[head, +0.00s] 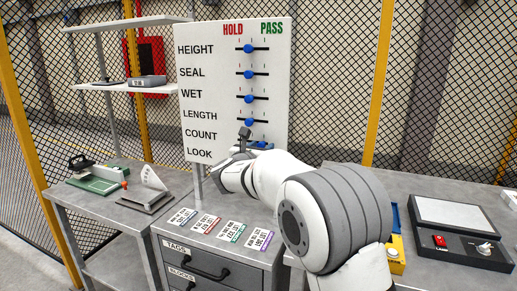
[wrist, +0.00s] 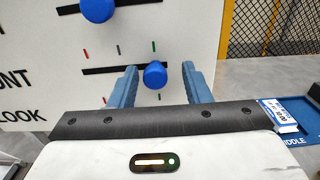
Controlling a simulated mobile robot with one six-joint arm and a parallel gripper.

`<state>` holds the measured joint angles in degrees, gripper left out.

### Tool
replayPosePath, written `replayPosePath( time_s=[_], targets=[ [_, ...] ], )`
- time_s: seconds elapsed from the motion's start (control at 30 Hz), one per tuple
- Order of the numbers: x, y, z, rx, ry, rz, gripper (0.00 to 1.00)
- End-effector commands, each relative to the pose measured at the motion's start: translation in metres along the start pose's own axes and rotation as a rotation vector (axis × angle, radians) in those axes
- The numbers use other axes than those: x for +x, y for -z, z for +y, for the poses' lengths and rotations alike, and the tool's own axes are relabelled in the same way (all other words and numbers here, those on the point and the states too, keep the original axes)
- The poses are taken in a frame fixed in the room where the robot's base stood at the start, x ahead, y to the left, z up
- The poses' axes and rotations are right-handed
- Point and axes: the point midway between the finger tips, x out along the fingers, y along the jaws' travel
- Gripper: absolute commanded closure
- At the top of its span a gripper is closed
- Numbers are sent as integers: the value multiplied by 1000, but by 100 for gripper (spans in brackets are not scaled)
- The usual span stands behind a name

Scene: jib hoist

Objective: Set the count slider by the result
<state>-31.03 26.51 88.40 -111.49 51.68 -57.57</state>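The white board (head: 230,60) stands upright with a column of blue slider knobs under HOLD and PASS. My gripper (head: 250,142) is at the COUNT row and hides part of it and the LOOK row. In the wrist view my gripper (wrist: 160,86) is open, its fingers on either side of the COUNT knob (wrist: 155,74), with a gap on both sides. The COUNT knob is at the right, below the green mark. The LENGTH knob (wrist: 97,9) is above and to the left; in the head view it is near mid-slot (head: 249,122).
Several tags (head: 230,232) lie on the drawer cabinet below the board. A green-based device (head: 95,180) and a grey stand (head: 150,190) are on the left table. A dark unit with a red switch (head: 440,240) is at right. Mesh fencing stands behind.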

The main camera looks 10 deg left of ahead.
Motion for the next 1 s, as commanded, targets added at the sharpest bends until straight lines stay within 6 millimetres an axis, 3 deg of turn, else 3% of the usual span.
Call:
replayPosePath(
  time_s=[0.27,0.7,1.0],
  targets=[
    [-9,0,2,0,-3,0,56],
    [-74,0,2,0,-4,0,56],
    [-79,0,1,0,-1,0,56]
  ],
)
